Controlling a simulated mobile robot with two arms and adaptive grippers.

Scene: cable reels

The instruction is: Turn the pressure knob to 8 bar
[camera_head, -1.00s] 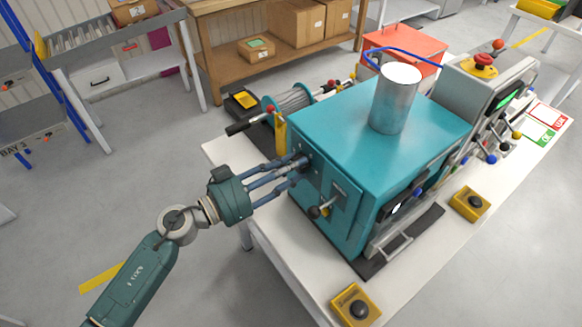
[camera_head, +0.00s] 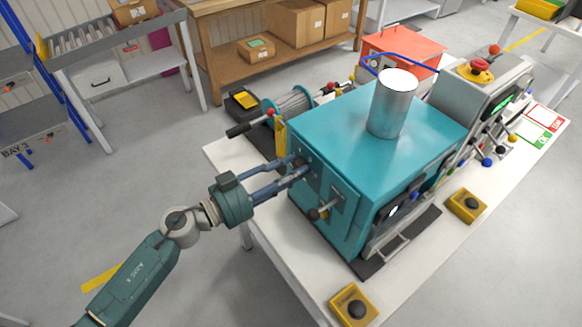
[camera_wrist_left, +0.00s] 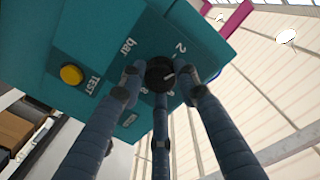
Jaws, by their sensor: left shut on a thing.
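The black pressure knob (camera_wrist_left: 158,74) is on the teal panel (camera_wrist_left: 110,30) in the left wrist view. A "2" and the word "bar" are printed near it; the other numbers are partly hidden by my fingers. A light mark shows on the knob, but the value it points to cannot be read. My left gripper (camera_wrist_left: 162,82) has its fingers closed around the knob. In the head view my left gripper (camera_head: 300,166) reaches the left face of the teal machine (camera_head: 340,120), and its fingers hide the knob. My right gripper is not in view.
A yellow button (camera_wrist_left: 71,75) marked TEST is beside the knob. A cable reel (camera_head: 292,104) stands behind the machine. Yellow button boxes (camera_head: 467,206) are on the white table (camera_head: 310,275).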

